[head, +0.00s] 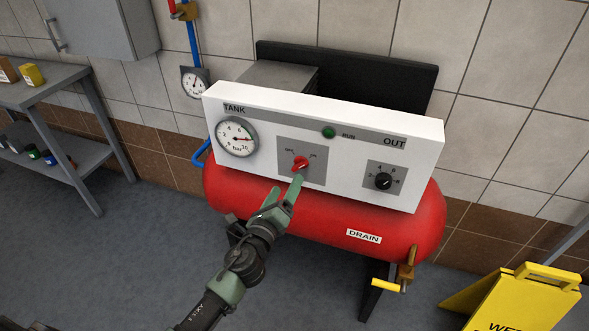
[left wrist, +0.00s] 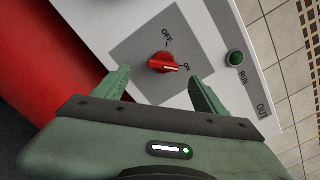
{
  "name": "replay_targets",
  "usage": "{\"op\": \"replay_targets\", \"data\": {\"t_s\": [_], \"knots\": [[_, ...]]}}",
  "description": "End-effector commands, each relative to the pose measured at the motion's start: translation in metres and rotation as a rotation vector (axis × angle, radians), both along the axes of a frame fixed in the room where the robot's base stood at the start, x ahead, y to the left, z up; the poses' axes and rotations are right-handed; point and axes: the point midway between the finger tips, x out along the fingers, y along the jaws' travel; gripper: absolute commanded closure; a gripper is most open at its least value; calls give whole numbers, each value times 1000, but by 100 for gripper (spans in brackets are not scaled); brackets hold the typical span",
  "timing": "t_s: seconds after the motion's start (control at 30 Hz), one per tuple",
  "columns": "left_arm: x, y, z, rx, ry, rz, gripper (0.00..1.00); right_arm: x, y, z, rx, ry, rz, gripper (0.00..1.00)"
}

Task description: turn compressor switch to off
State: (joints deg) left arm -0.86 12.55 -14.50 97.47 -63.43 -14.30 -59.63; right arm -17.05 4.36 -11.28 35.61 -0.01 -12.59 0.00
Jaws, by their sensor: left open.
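The red compressor switch (head: 300,163) sits on a grey plate in the middle of the white panel (head: 262,112). In the left wrist view the red switch (left wrist: 163,63) has its white pointer mark toward ON, with OFF above it. My left gripper (head: 286,183) is open, just below and in front of the switch. In the left wrist view its two fingers (left wrist: 160,77) stand apart, one on each side below the switch. Nothing is between them, and I cannot tell whether a fingertip touches the panel. My right gripper is not in view.
A green RUN lamp (head: 328,132), a tank gauge (head: 237,138) and a black OUT knob (head: 383,181) share the panel. The red tank (head: 325,222) bulges below it, with a yellow drain handle (head: 389,286). A yellow wet-floor sign (head: 525,303) stands at the right.

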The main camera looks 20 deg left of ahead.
Motion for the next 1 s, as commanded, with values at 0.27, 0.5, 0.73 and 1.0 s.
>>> {"op": "replay_targets", "data": {"t_s": [0.27, 0.5, 0.73, 1.0], "knots": [[39, -2, 4, 10, -10, 1, 28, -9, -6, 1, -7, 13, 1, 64], [70, -3, 3, 7, -7, -1, 28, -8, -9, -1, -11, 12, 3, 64], [77, -3, 3, 6, -6, -1, 28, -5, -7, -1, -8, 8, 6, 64], [76, -3, 3, 6, -6, -1, 64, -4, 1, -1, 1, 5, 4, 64]]}}
